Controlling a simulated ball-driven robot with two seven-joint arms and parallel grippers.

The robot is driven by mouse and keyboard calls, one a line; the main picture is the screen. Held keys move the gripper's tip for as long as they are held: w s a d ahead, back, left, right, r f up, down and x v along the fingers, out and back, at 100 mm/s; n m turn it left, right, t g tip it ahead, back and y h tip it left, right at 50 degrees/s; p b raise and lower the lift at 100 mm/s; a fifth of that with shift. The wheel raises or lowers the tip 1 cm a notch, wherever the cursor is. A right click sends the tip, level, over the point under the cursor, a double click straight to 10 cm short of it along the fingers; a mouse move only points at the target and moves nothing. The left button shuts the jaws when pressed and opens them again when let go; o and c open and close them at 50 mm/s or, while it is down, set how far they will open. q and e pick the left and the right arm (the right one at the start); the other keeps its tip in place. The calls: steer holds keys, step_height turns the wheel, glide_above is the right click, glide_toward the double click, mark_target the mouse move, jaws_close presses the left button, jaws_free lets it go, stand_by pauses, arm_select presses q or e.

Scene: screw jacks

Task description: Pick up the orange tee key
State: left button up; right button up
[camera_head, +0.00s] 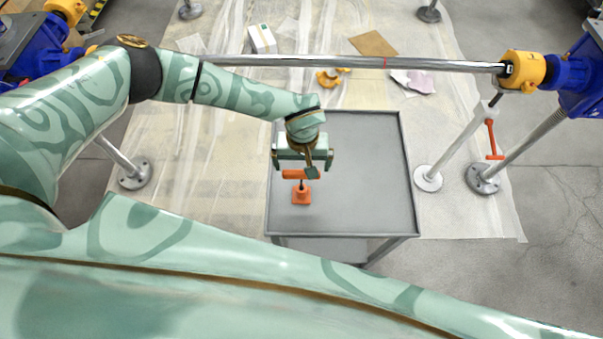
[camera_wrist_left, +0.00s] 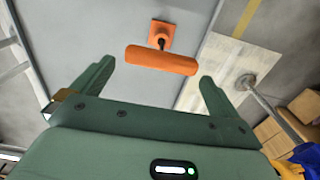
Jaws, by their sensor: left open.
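The orange tee key (camera_head: 296,174) stands upright on the grey tray table (camera_head: 385,200), its crossbar on top and an orange square base (camera_head: 301,197) below. My left gripper (camera_head: 304,167) is above the table at the key, its body hiding part of the crossbar in the head view. In the left wrist view the crossbar of the key (camera_wrist_left: 161,60) lies just beyond and between the two open fingers (camera_wrist_left: 152,82), with no contact visible. The key's dark shaft is mostly hidden behind the crossbar there. My right gripper is not in view.
A long metal bar (camera_head: 440,65) runs across behind the table, ending at a yellow clamp (camera_head: 522,71) on a blue jack. A grey post with an orange handle (camera_head: 493,140) stands right of the table. The table's right half is clear.

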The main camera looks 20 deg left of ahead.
mark_target(301, 172)
arm_select(q)
steer(key=f, duration=0.4)
steer(key=shift+s+f, duration=0.25)
steer(key=shift+s, duration=0.05)
steer(key=c, duration=1.1)
step_height(301, 172, up, 10)
steer(key=shift+r+p, duration=0.1)
steer(key=shift+p, duration=0.45)
